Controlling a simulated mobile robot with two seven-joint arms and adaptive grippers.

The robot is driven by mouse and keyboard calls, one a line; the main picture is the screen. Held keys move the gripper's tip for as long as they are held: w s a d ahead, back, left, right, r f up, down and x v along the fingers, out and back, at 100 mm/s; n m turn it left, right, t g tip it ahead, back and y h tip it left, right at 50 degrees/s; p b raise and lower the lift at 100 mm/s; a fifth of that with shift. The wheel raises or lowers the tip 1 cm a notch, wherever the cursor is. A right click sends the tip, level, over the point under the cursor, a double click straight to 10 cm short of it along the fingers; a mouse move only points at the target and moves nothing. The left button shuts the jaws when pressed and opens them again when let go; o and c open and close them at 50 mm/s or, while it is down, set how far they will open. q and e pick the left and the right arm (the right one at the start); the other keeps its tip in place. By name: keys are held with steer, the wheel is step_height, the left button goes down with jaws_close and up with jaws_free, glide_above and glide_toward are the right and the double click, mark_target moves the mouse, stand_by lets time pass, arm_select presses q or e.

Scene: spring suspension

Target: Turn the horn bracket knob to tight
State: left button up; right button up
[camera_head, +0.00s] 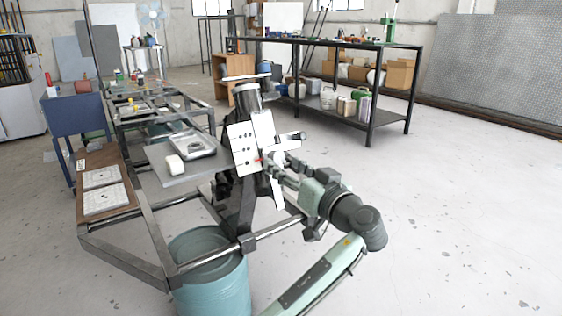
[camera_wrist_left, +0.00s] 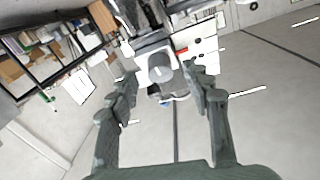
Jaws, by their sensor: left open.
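The knob (camera_wrist_left: 160,70) is a grey round knob with a raised grip on a white bracket (camera_wrist_left: 143,60) in the left wrist view. A red mark (camera_wrist_left: 182,50) sits beside it. My left gripper (camera_wrist_left: 161,84) is open, with one finger on each side of the knob. Whether the fingers touch it I cannot tell. In the head view my left gripper (camera_head: 279,168) reaches the white plates (camera_head: 242,148) on the dark stand. The knob is hard to make out there, partly hidden by the gripper. My right gripper is not seen.
A grey shelf with a metal tray (camera_head: 192,146) and a white block (camera_head: 175,165) stands left of the plates. A teal drum (camera_head: 212,282) is below, beside a metal frame (camera_head: 122,262). A black workbench (camera_head: 325,42) stands behind. The floor to the right is clear.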

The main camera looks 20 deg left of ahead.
mark_target(277, 158)
arm_select(q)
steer(key=shift+x, duration=1.25)
jaws_close()
